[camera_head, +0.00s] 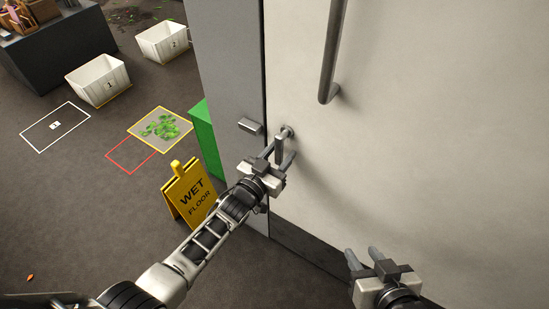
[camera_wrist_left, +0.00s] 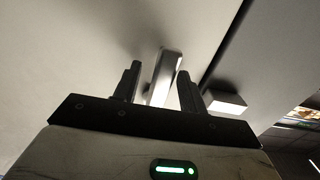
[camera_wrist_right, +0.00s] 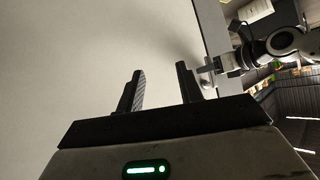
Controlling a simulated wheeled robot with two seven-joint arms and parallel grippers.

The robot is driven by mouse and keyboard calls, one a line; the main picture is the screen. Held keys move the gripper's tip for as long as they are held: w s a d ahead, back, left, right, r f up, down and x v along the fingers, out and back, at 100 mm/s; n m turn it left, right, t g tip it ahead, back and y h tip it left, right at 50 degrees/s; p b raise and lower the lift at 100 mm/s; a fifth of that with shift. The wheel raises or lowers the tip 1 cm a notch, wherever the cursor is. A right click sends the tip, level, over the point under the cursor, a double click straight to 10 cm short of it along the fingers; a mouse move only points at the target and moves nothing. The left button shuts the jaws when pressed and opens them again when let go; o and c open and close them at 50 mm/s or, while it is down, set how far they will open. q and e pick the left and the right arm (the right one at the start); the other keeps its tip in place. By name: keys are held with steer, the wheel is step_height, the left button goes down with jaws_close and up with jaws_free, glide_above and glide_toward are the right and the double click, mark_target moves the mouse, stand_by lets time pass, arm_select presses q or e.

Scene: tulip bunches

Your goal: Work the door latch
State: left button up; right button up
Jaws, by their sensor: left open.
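The door latch is a metal lever (camera_head: 279,148) on the pale door (camera_head: 420,130), hanging down from a round pivot near the door's left edge. My left gripper (camera_head: 277,160) is at the lever with its fingers open. In the left wrist view the lever (camera_wrist_left: 164,75) stands between the two fingers, with gaps showing beside it. A small metal keeper block (camera_head: 250,125) sits on the grey frame left of the lever; it also shows in the left wrist view (camera_wrist_left: 225,102). My right gripper (camera_head: 362,256) is open and empty in front of the lower door.
A long vertical pull handle (camera_head: 331,60) is above the latch. A yellow wet floor sign (camera_head: 190,194) stands by my left arm, near a green box (camera_head: 205,140). White bins (camera_head: 100,82) and floor markings lie further left. The door's lower right is clear.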

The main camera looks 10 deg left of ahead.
arm_select(q)
steer(key=p+v, duration=0.1)
steer(key=v, duration=1.5)
steer(key=s+a+r+n+g+y, duration=0.1)
steer(key=s+g+y, duration=0.3)
steer(key=s, duration=0.5)
steer(key=shift+s+a+r+n+g, duration=0.3)
steer(key=shift+n+g, duration=0.3)
steer(key=shift+g, duration=0.4)
steer(key=shift+f, duration=0.1)
